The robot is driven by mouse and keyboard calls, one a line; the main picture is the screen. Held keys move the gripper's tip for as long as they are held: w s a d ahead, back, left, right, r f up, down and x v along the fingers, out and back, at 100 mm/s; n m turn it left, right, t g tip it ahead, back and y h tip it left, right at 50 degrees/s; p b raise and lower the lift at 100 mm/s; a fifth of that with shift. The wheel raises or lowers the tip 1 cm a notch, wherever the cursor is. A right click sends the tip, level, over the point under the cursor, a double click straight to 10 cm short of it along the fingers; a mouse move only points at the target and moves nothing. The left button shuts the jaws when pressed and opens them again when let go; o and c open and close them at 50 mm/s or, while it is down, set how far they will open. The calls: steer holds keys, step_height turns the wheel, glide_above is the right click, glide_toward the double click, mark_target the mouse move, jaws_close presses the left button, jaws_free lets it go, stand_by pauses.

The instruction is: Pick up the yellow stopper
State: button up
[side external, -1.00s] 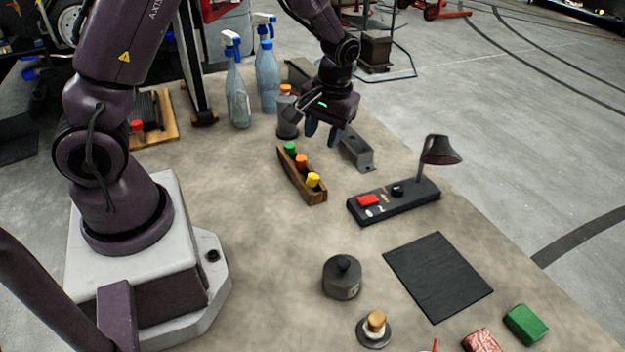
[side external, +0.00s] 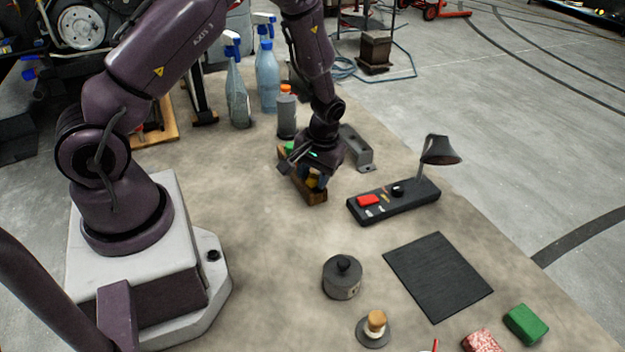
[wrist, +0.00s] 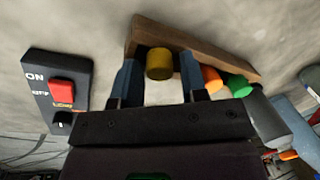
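The yellow stopper (wrist: 159,64) stands in the wooden rack (wrist: 150,32), at the rack's near end in the side view. My gripper (wrist: 160,75) is lowered over that end of the rack. In the wrist view its two blue fingers are apart, one on each side of the yellow stopper, with gaps visible. In the side view my gripper (side external: 316,178) partly covers the yellow stopper (side external: 313,183) and the rack (side external: 317,197). The orange stopper (wrist: 211,79) and green stopper (wrist: 237,84) sit in the same rack beside the right finger.
A switch box (side external: 375,207) with a red button and a lamp stands right of the rack. A grey metal bracket (side external: 357,152) lies behind my gripper. A grey canister (side external: 287,117) and spray bottles (side external: 268,78) stand at the back.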

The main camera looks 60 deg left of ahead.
steer(key=c, duration=0.7)
steer(key=shift+r, duration=0.1)
